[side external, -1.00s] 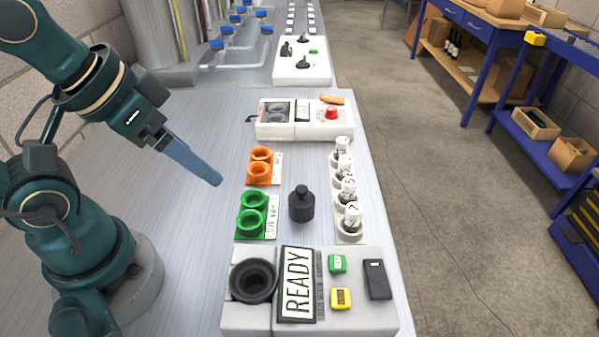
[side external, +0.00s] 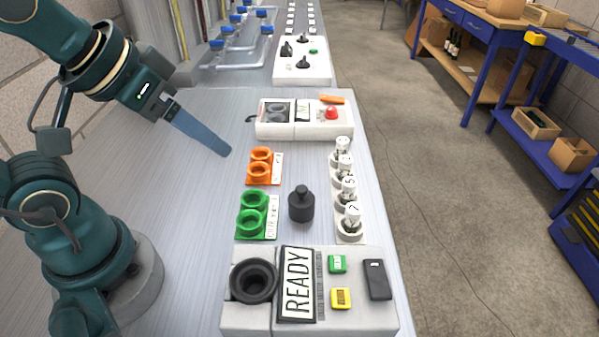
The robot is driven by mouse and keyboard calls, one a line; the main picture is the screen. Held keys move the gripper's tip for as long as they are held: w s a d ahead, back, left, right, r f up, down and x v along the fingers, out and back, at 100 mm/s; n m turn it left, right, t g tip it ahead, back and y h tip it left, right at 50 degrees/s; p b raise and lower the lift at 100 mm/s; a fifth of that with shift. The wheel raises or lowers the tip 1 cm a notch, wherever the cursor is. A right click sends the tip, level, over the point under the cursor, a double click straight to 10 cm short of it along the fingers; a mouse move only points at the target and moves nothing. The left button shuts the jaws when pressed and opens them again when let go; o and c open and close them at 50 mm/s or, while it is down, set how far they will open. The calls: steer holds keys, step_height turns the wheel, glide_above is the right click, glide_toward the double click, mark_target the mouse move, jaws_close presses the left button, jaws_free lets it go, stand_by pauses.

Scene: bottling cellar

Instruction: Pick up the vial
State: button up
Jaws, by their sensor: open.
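Several white-capped vials (side external: 347,190) stand in a row in a white rack along the right edge of the bench. The nearest one (side external: 351,213) has a dark mark on its cap. My gripper (side external: 226,152) has long blue-grey fingers and is open and empty. It hangs above the bench to the left of the orange sockets, well apart from the vials. The gap between its fingers is hard to see from this side.
Orange (side external: 260,164) and green sockets (side external: 253,211) and a black weight-like object (side external: 301,204) lie between my gripper and the vials. A READY device (side external: 300,288) stands in front. A white box with a red button (side external: 331,113) stands behind. Bare bench (side external: 190,225) lies left.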

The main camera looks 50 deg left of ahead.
steer(key=w+r, duration=0.3)
steer(key=w, duration=0.4)
glide_above(350, 181)
steer(key=s+a, duration=0.2)
steer(key=a, duration=0.1)
step_height(350, 181, down, 7)
steer(key=d+f, duration=0.1)
steer(key=f, duration=0.1)
steer(key=d+f+g, duration=0.1)
steer(key=f, duration=0.1)
steer(key=d+f+m+g, duration=0.1)
steer(key=f, duration=0.1)
steer(key=shift+w, duration=0.1)
steer(key=shift+f, duration=0.25)
steer(key=shift+x, duration=2.2)
steer(key=shift+d, duration=0.1)
jaws_close()
